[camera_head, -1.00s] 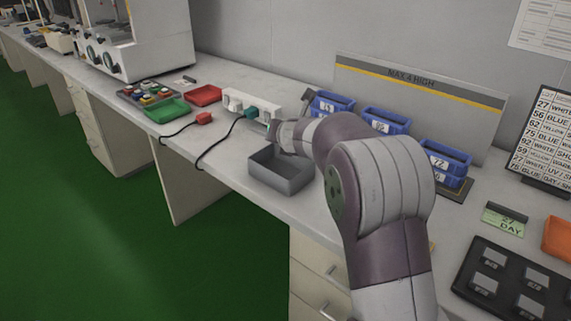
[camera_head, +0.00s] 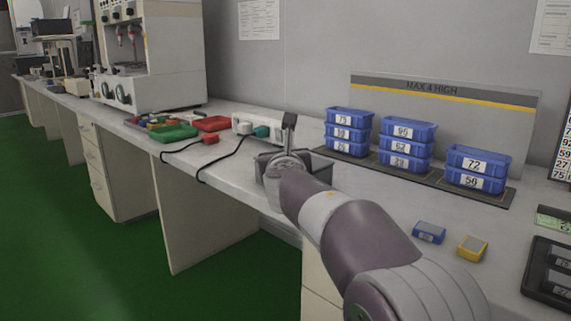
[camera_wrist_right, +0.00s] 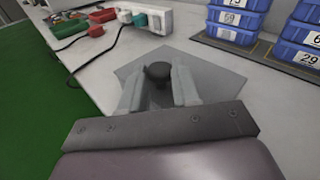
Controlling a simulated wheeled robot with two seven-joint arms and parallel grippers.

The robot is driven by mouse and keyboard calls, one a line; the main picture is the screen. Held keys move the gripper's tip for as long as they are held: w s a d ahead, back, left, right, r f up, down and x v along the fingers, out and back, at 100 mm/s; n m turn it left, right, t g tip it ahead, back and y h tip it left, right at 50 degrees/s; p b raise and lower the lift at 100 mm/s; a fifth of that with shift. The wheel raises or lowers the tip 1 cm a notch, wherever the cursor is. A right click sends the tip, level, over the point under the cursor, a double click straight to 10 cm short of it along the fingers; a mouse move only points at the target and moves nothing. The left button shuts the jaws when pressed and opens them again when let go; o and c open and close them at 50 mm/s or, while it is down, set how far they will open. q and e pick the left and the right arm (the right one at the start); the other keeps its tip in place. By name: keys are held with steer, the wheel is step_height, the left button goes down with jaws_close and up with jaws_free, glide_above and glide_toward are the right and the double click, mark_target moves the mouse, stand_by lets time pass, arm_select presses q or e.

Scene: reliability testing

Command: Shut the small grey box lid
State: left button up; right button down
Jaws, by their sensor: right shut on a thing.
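The small grey box (camera_head: 325,173) stands on the bench near its front edge, partly hidden by my right arm. My right gripper (camera_head: 283,165) is over the box in the head view. In the right wrist view, the two fingers of my right gripper (camera_wrist_right: 158,85) are shut on a dark round knob (camera_wrist_right: 158,70). A flat grey panel (camera_wrist_right: 205,78) spreads around and below the knob. I cannot tell whether this panel is the lid resting on the box or held above it. My left gripper is not in view.
Stacks of blue bins (camera_head: 405,145) stand behind on the right. A white power strip (camera_head: 243,127) with cables, a red tray (camera_head: 211,123) and a green tray (camera_head: 175,133) lie to the left. A small blue box (camera_head: 428,232) and a yellow one (camera_head: 472,249) lie at right.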

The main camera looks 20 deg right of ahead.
steer(key=shift+f, duration=0.5)
steer(key=c, duration=1.1)
jaws_free()
steer(key=shift+r, duration=0.1)
steer(key=p+v, duration=0.1)
steer(key=v, duration=1.1)
steer(key=shift+s+p, duration=0.3)
steer(key=shift+a+r, duration=0.1)
steer(key=shift+r, duration=0.05)
